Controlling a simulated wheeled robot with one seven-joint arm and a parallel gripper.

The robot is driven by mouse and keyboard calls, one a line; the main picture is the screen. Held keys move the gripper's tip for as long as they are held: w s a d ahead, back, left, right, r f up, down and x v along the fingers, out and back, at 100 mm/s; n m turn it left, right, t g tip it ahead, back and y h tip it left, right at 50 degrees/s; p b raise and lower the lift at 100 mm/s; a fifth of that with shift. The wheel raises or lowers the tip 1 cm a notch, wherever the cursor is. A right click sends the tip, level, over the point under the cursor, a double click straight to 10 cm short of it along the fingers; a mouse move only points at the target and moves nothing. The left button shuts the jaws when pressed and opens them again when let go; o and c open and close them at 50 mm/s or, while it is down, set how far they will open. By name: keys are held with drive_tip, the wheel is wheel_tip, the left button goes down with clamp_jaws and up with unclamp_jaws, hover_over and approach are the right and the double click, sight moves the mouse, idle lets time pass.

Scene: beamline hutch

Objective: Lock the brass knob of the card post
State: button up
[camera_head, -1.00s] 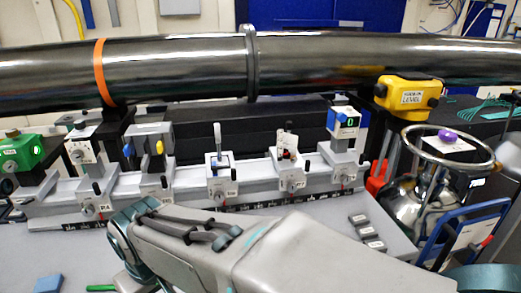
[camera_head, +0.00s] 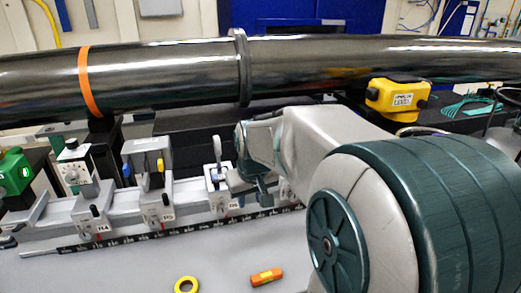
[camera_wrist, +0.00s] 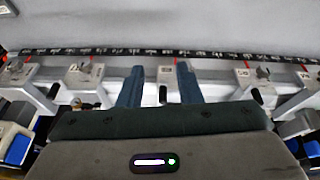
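In the head view my gripper (camera_head: 250,188) is at the bench rail, partly hidden by my own arm. It is beside the post with the blue upright piece (camera_head: 217,176). The post to its right, which carries a pale card in the earlier frame, is mostly hidden behind my arm. In the wrist view my gripper (camera_wrist: 159,70) is open, its two blue-green fingers apart. A carriage (camera_wrist: 165,75) with a pale label and red mark shows between them, with a dark peg (camera_wrist: 162,94) nearer. I see no brass knob clearly and cannot tell whether the fingers touch anything.
Neighbouring carriages with silver knobs (camera_wrist: 85,70) flank the fingers. A large dark pipe (camera_head: 170,72) runs above the rail. A yellow level box (camera_head: 396,98) stands at right.

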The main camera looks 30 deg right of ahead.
drive_tip(key=w+d+r+h+p, duration=0.25)
drive_tip(key=w+d, duration=0.25)
drive_tip(key=d, duration=0.4)
drive_tip(key=w+d+r+h+p, duration=0.1)
drive_tip(key=w+d+r, duration=0.3)
drive_tip(key=d, duration=0.4)
drive_tip(key=x, duration=0.4)
drive_tip(key=p+x, duration=0.1)
drive_tip(key=x, duration=0.9)
drive_tip(key=shift+w+d, duration=0.1)
drive_tip(key=shift+d, duration=0.2)
clamp_jaws()
